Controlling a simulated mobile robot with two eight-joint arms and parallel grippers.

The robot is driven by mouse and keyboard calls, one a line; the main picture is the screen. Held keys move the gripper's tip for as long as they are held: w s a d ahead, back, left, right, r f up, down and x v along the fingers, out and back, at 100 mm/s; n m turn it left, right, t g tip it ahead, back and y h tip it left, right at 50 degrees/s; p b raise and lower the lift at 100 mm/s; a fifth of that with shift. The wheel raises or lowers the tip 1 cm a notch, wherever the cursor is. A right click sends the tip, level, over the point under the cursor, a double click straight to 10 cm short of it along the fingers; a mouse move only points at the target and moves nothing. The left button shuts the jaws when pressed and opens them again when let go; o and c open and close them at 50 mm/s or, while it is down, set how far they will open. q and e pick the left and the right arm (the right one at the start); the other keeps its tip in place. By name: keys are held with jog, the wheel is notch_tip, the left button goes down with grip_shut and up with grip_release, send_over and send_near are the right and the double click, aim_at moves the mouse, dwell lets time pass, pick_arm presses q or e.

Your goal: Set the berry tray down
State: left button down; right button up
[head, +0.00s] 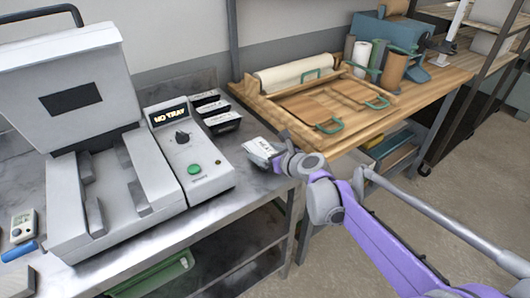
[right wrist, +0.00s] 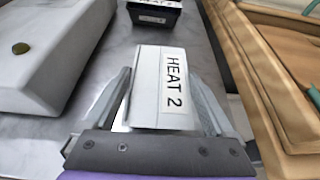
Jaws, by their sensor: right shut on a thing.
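My right gripper (head: 276,158) is at the right end of the metal counter, shut on a small tray (head: 259,147) with a white top. In the right wrist view the held tray (right wrist: 158,85) lies between the fingers of my gripper (right wrist: 165,105), and its label reads "HEAT 2". Its contents are hidden, so I cannot tell whether berries are in it. It is over or on the metal counter (head: 238,163); I cannot tell whether it touches. My left gripper is not in view.
Several black trays with white labelled tops (head: 221,121) stand behind the held one. A sealing machine (head: 72,100) and its control box (head: 190,150), showing "NO TRAY", stand to the left. A wooden bench (head: 345,95) with boards and rolls adjoins on the right.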

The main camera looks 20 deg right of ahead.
jog(key=shift+f, duration=0.1)
jog(key=o, duration=1.4)
jog(key=shift+c, duration=0.2)
